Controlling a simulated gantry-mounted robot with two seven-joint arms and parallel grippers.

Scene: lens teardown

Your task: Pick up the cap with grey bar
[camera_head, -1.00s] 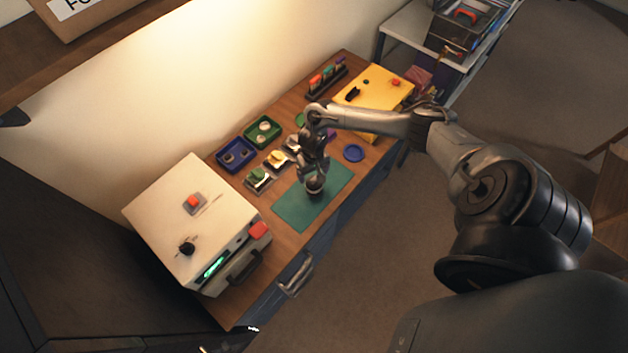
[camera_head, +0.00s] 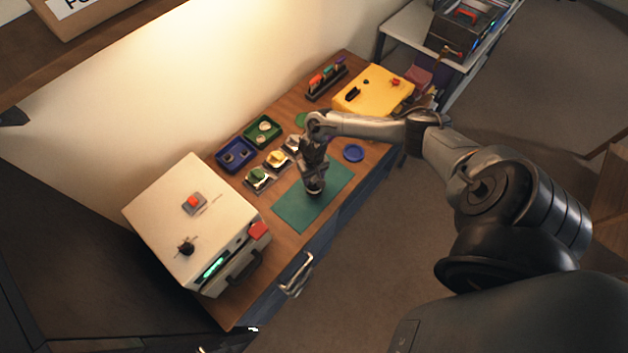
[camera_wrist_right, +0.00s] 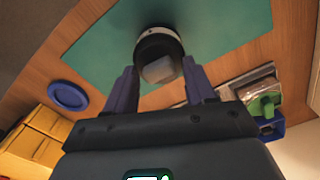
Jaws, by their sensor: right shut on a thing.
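The cap with grey bar (camera_wrist_right: 160,70) shows in the right wrist view as a round, dark-rimmed piece with a pale grey block on its face. It is over the green mat (camera_head: 292,210). My right gripper (camera_wrist_right: 158,64) has one finger on each side of the grey bar and is shut on it. In the head view my right gripper (camera_head: 314,185) points down at the mat and largely hides the cap. I cannot tell whether the piece under the cap touches the mat. My left gripper is not in view.
A white machine (camera_head: 190,225) with a red button stands left of the mat. Blue (camera_head: 237,154) and green (camera_head: 263,130) trays and small holders lie behind it. A yellow box (camera_head: 373,90) and a blue disc (camera_head: 353,153) are to the right. The mat's front is clear.

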